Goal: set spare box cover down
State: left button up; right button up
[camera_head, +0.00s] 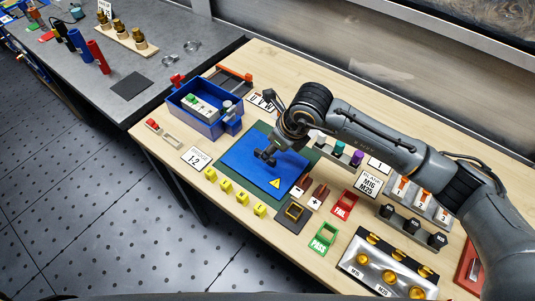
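The blue box cover (245,170), a flat plate with a yellow warning triangle (275,182), lies level over the dark green mat (262,130) in the middle of the table. I cannot tell whether it touches the mat or is held slightly above it. My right arm reaches in from the right, and my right gripper (265,157) is at the middle of the cover, pointing down. Its fingertips are small and dark, so whether they are shut on the cover is unclear. My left gripper is not in view.
A blue bin (205,125) stands left of the mat. Yellow blocks (226,186) line its near-left edge. Green PASS (323,240) and red FAIL (344,204) frames lie to the right, near a tray with brass fittings (385,270). A grey table (150,80) adjoins at the back left.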

jog(key=b+v, duration=0.1)
jog(key=v, duration=0.7)
jog(key=shift+b, duration=0.3)
jog(key=shift+a, duration=0.1)
